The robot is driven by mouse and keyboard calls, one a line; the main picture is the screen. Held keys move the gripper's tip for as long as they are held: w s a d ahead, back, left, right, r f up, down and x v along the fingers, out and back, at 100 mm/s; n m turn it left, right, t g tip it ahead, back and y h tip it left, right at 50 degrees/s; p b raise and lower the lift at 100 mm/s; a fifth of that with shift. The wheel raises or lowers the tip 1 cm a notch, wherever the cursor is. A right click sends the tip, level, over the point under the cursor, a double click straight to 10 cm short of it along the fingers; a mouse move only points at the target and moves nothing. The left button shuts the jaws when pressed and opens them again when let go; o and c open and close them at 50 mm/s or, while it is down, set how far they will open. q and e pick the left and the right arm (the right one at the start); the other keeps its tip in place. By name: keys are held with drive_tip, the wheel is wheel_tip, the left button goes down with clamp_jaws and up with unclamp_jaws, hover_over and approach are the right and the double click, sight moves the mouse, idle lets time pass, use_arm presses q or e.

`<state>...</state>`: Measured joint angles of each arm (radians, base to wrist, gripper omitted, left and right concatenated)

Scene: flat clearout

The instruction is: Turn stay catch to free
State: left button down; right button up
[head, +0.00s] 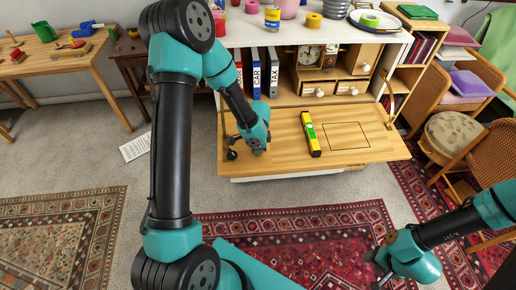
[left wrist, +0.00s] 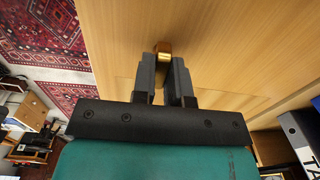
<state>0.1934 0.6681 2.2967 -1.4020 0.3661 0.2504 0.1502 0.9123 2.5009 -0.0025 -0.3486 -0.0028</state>
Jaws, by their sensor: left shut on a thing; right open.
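The stay catch looks like a small brown and brass piece (left wrist: 164,47) at the fingertips of my left gripper (left wrist: 167,62) in the left wrist view. The fingers are shut on it, against the pale wood of the flap. In the head view my left gripper (head: 233,152) is at the left edge of the lowered wooden flap (head: 283,152); the catch is hidden there by the gripper and wrist. I cannot tell which way the catch is turned. My right gripper (head: 379,277) is open and empty, low over the red rug at lower right, apart from the flap.
A yellow and black level (head: 310,134) lies on the flap. Behind are binders (head: 256,75), a clock (head: 309,54) and small drawers (head: 352,88). A brass stay (head: 396,101) shows at the flap's right side. Wicker chairs (head: 486,150) stand at right; open floor lies in front.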

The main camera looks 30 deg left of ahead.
use_arm(q)
drive_tip(key=n, duration=0.4)
drive_tip(key=shift+n, duration=0.3)
drive_tip(key=shift+n, duration=2.2)
drive_tip(key=n, duration=0.4)
drive_tip(key=shift+n, duration=0.3)
